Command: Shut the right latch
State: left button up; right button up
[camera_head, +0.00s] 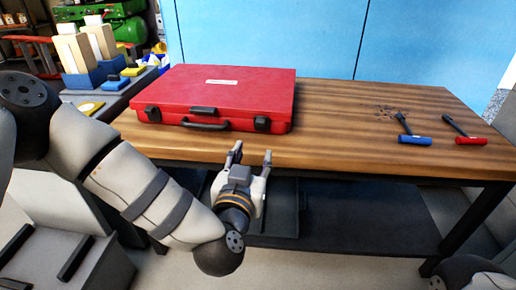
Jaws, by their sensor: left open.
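A red case (225,90) lies closed on the wooden workbench, its front facing me. Its right latch (262,123) is a small dark piece on the front near the right corner; I cannot tell if it is shut. The left latch (152,113) is a similar dark piece near the left corner. A dark handle (205,125) sits between them. My left gripper (252,155) is open and empty, just in front of the bench's front edge, below the right latch and apart from it. My right gripper is not in view.
The wooden workbench (350,140) has free room right of the case. A blue-headed brush (414,139) and a red-headed brush (470,140) lie at its right, near dark debris (388,110). Blue and yellow items (90,75) stand at the left.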

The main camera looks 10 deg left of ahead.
aim_at(260, 124)
pick_arm(q)
jog(key=shift+n+t, duration=0.3)
jog(key=shift+t, duration=0.3)
jog(key=w+b, duration=0.3)
jog(key=w, duration=0.7)
jog(key=shift+w+d+b, duration=0.1)
jog(key=shift+w+b, duration=0.25)
jog(key=shift+w+r, duration=0.1)
jog(key=shift+w, duration=0.3)
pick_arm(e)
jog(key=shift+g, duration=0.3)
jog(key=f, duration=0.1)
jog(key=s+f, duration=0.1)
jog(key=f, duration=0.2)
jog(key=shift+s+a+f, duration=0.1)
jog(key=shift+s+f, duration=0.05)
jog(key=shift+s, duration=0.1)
